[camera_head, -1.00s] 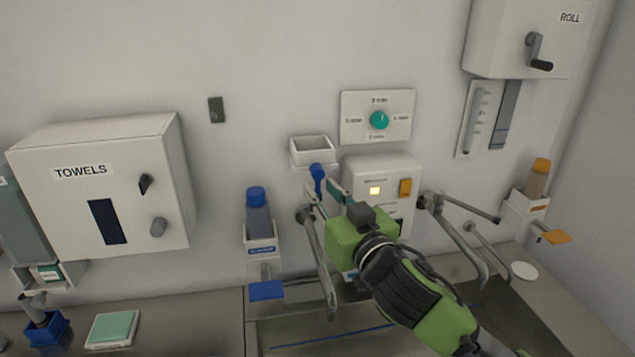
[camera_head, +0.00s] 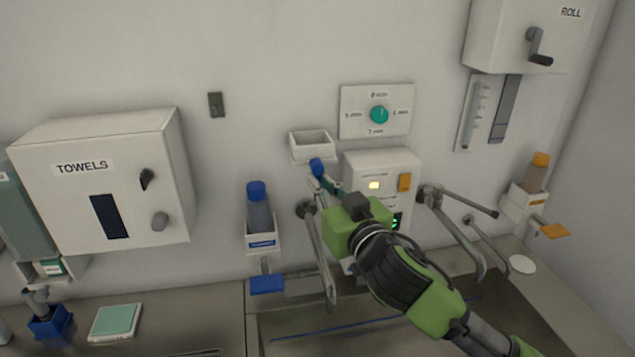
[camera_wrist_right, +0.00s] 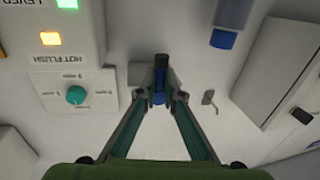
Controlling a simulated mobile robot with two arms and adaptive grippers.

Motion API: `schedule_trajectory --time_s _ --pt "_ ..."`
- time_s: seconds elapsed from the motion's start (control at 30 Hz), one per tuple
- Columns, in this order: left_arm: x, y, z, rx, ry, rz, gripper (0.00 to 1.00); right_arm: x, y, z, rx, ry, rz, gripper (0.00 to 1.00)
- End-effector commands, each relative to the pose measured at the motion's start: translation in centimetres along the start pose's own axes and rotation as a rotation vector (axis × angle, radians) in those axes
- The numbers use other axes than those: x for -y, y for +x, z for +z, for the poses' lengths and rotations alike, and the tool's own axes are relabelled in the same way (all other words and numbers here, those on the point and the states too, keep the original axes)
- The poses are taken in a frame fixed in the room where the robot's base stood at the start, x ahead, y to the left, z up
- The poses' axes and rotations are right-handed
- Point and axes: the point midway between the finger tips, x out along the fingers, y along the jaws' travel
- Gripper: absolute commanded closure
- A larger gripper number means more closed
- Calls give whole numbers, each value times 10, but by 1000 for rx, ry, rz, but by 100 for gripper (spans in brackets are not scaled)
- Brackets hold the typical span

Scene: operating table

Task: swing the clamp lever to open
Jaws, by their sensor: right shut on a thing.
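The lever's lower part is hidden behind the fingers. My left gripper is in neither view.
A white control box (camera_head: 382,163) with lit lamps stands right of the lever, under a panel with a teal dial (camera_head: 379,114). A blue-capped bottle (camera_head: 258,205) hangs to the left.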

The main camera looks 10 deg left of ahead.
Motion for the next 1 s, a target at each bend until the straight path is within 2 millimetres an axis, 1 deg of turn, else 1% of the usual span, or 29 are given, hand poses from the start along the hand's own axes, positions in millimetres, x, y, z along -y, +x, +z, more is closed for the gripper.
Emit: schedule_trajectory --time_s 0.27,0.7,1.0 --pt "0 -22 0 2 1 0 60 -4 -1 -4 33 -145 -2 100" --pt "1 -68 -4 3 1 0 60 -13 -3 -10 112 -545 -4 100" --pt "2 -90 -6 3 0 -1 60 -18 -4 -14 166 -827 -3 100"
